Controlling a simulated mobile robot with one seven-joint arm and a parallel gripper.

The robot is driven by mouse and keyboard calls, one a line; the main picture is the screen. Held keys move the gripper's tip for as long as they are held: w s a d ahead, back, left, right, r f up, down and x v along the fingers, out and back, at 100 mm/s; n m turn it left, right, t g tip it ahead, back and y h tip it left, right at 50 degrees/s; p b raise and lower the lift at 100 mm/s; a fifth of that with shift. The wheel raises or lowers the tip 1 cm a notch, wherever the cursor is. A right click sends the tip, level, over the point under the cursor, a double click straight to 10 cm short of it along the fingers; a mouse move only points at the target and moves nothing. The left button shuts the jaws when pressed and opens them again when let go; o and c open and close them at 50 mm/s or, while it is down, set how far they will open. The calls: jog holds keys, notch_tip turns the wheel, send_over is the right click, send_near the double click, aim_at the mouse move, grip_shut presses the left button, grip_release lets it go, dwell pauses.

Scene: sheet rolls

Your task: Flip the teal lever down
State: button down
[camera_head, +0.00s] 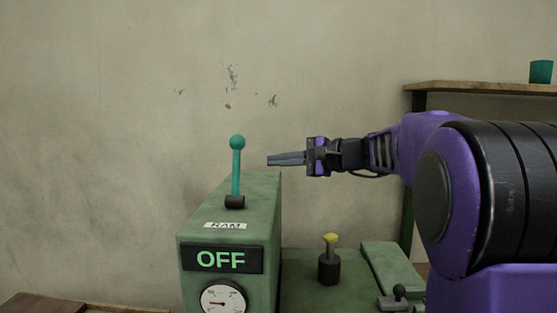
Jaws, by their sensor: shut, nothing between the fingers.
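The teal lever (236,170) stands upright on top of a green machine box (262,205), with a round teal knob at its upper end and a black base at its foot. A label reading RAM lies in front of it, and a display on the box front reads OFF. My gripper (270,160) is shut and empty. Its fingers point left toward the lever's upper shaft, a little below knob height. In the picture a gap shows between the fingertips and the lever; the depth between them is hard to tell.
A dial gauge (223,299) sits below the display. A yellow-topped black knob (330,262) and a small black-balled handle (399,293) stand on the lower green bench to the right. A shelf (480,88) with a teal cup (541,71) is at back right. Space left of the lever is clear.

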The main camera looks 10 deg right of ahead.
aim_at(236, 170)
jog(key=x, duration=0.7)
jog(key=shift+a+r, duration=0.1)
jog(key=shift+a, duration=0.05)
jog(key=s, duration=0.1)
jog(key=s+r, duration=0.1)
jog(key=shift+s+a, duration=0.3)
jog(key=shift+a, duration=0.05)
jog(key=shift+s+a+r, duration=0.1)
jog(key=shift+s+a, duration=0.1)
jog(key=shift+s, duration=0.25)
jog(key=shift+s+b, duration=0.1)
jog(key=shift+b, duration=0.4)
jog(key=shift+s+t, duration=0.15)
jog(key=shift+t, duration=0.15)
